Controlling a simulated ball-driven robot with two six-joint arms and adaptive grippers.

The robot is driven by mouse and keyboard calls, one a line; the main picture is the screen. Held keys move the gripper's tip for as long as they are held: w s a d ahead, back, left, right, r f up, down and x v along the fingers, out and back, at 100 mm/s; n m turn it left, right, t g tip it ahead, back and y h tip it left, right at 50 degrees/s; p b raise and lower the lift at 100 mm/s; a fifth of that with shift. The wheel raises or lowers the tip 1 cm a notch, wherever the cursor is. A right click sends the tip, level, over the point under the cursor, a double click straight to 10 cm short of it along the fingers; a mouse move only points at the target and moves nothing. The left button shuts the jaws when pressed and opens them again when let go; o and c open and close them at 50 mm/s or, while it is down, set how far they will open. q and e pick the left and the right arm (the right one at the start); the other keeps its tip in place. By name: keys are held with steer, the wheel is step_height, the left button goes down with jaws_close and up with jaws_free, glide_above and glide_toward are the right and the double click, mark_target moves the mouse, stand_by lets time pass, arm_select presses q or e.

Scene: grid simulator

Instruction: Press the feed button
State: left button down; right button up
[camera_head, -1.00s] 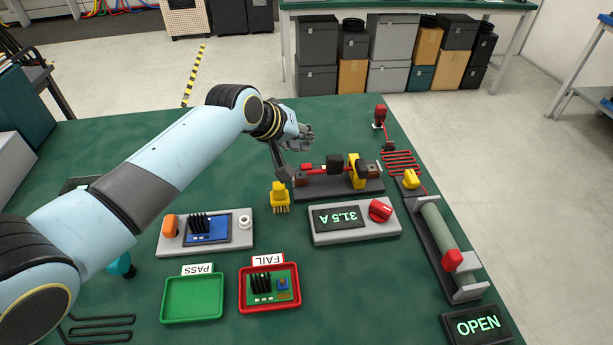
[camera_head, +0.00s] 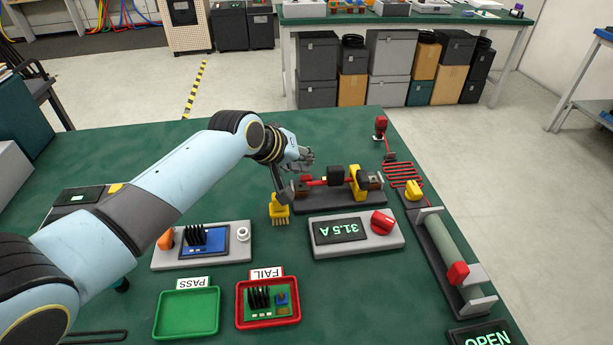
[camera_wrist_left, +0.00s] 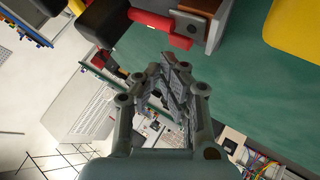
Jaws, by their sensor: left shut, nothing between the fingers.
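No label reading "feed" is legible. A grey panel (camera_head: 204,262) holds a blue circuit board (camera_head: 204,241), an orange knob-like part (camera_head: 166,239) at its left and a white round button (camera_head: 243,229) at its right. My left gripper (camera_head: 306,157) is shut and empty. In the head view it appears just above and behind a black-based device with a red bar (camera_head: 313,182); whether it touches cannot be told. In the left wrist view the fingers (camera_wrist_left: 172,68) are together, below a red cylindrical part (camera_wrist_left: 160,28). My right gripper is out of view.
Green PASS (camera_head: 187,334) and red FAIL (camera_head: 268,320) trays lie in front. A yellow brush-like part (camera_head: 279,208) stands close by my arm. A long roller unit (camera_head: 441,242) lies right. Bare mat lies at the back.

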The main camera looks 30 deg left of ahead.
arm_select(q)
steer(key=shift+f, duration=0.1)
stand_by(0.7)
steer(key=shift+f, duration=0.3)
steer(key=shift+f, duration=0.45)
stand_by(0.6)
stand_by(0.4)
steer(key=shift+r+p, duration=0.85)
steer(key=shift+r, duration=0.05)
